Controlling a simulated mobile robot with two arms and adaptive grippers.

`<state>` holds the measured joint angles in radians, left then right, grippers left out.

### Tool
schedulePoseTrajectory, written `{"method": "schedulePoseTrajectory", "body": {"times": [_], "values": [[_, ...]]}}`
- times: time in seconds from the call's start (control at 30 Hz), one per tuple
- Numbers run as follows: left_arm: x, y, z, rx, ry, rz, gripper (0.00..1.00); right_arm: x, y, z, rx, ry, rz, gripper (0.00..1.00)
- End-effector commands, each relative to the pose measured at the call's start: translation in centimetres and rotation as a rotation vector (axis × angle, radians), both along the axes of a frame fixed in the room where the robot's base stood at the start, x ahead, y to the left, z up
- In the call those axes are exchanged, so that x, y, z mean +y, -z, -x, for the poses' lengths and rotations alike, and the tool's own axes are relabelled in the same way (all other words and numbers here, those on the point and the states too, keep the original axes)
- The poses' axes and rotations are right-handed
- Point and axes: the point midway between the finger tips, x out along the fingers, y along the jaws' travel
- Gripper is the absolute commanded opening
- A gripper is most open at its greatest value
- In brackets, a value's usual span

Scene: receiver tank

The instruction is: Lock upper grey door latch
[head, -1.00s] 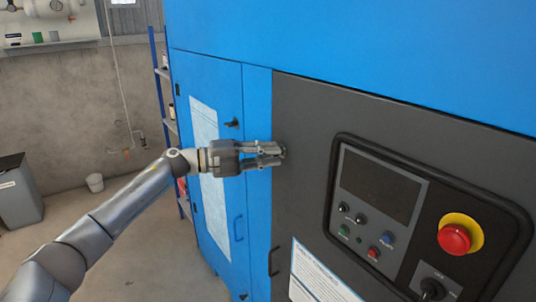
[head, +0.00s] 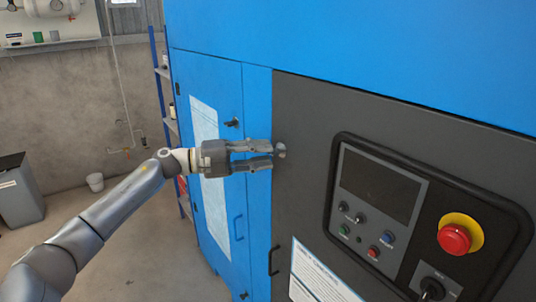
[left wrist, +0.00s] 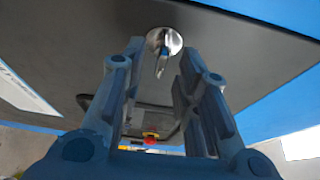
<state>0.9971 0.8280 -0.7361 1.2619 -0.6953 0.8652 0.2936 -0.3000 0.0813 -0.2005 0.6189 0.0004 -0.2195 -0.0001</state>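The upper grey door latch (head: 280,150) is a small round metal knob near the upper left edge of the dark grey door (head: 305,110). In the left wrist view the latch (left wrist: 164,42) shows a silver disc with a raised turning grip, pointing roughly along the gripper. My left gripper (head: 272,154) is open, its fingers pointing right at the latch. In the left wrist view the fingertips (left wrist: 161,52) stand on either side of the latch, with visible gaps. Whether they touch the door is unclear. My right gripper is not in view.
A control panel (head: 425,215) with a screen, buttons and a red emergency stop (head: 454,239) is on the grey door.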

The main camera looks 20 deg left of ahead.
Motion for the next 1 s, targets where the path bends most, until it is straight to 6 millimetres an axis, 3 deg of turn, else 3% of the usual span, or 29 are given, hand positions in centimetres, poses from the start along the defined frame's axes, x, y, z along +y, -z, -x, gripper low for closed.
{"method": "schedulePoseTrajectory", "body": {"times": [0.2,0.4,0.6,1.0], "values": [[4.4,0.1,2.4,0.002,-0.005,-0.003,0.29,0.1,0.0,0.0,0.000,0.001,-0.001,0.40],[7.4,0.0,4.0,0.001,-0.004,-0.003,0.29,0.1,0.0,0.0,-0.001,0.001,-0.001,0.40],[8.5,0.0,4.8,0.000,-0.002,-0.001,0.29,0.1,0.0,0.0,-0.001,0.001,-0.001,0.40],[8.6,0.0,4.8,0.000,-0.001,-0.001,0.29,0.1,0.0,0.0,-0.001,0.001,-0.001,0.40]]}}
